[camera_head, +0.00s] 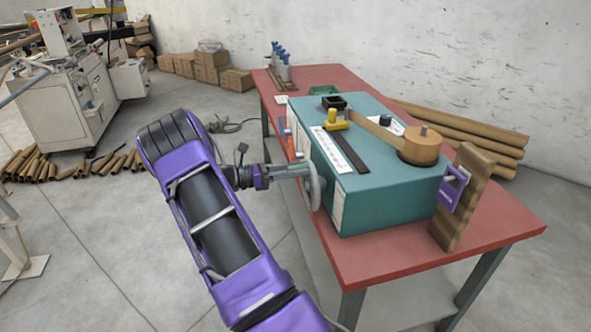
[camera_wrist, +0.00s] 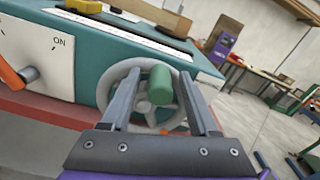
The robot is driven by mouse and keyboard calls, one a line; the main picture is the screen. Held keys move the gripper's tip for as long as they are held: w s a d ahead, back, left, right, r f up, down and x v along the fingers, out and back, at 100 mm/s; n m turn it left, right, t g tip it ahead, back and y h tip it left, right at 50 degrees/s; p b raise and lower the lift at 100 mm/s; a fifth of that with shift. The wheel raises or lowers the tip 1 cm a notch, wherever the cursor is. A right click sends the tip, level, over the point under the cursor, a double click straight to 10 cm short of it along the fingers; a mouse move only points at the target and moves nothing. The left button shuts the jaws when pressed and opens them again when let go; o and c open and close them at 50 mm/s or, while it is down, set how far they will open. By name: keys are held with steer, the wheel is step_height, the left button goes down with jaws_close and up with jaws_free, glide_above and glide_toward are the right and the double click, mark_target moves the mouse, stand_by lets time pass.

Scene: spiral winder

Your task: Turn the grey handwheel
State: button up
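The grey handwheel (camera_head: 316,187) is on the left end face of the teal winder box (camera_head: 385,195). In the wrist view the handwheel (camera_wrist: 118,73) faces me, with spokes and a green knob (camera_wrist: 160,82) standing out from it. My gripper (camera_head: 306,170) reaches the wheel from the left. In the wrist view my gripper (camera_wrist: 161,76) is open, with one finger on each side of the green knob. A gap shows between the knob and each finger, so I see no grip on it. The fingers hide parts of the rim.
The winder stands on a red-topped table (camera_head: 480,225). An orange lever (camera_wrist: 12,75) beside an ON label is left of the wheel in the wrist view. A brown post with a purple bracket (camera_head: 453,190) stands at the table's right. Cardboard tubes (camera_head: 460,125) lie behind.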

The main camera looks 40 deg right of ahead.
steer(key=v, duration=1.7)
steer(key=shift+a+b, duration=0.2)
steer(key=shift+b, duration=0.2)
